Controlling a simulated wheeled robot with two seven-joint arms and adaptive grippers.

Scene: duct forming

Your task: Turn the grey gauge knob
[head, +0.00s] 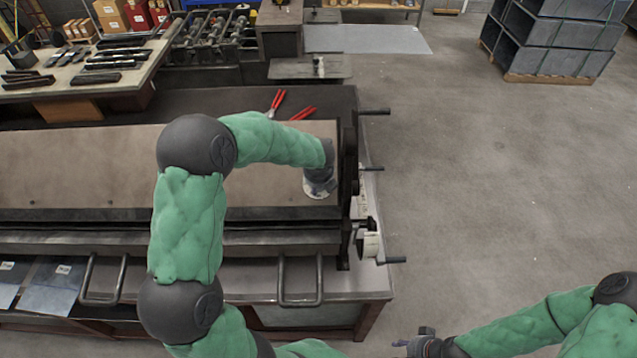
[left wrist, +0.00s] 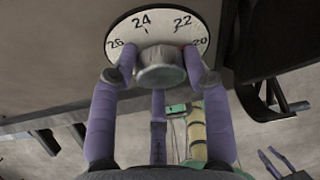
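The grey gauge knob (left wrist: 160,66) sits at the centre of a white dial (left wrist: 120,36) marked 20, 22, 24 and 26. My left gripper (left wrist: 160,58) has its purple fingers on both sides of the knob, with the tips at its edges; they look closed on it. A third finger shows below the knob. In the head view, my left gripper (head: 319,184) is over the right end of the machine, where part of the white dial (head: 322,194) shows and the knob is hidden. My right gripper (head: 412,343) is low at the bottom edge, away from the machine; its fingers are unclear.
The long forming machine (head: 70,150) has crank handles (head: 392,260) on its right end. Red-handled pliers (head: 277,101) lie behind it. A tool bench (head: 70,80) stands at the back left, and stacked grey ducts (head: 560,40) at the back right. The floor to the right is clear.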

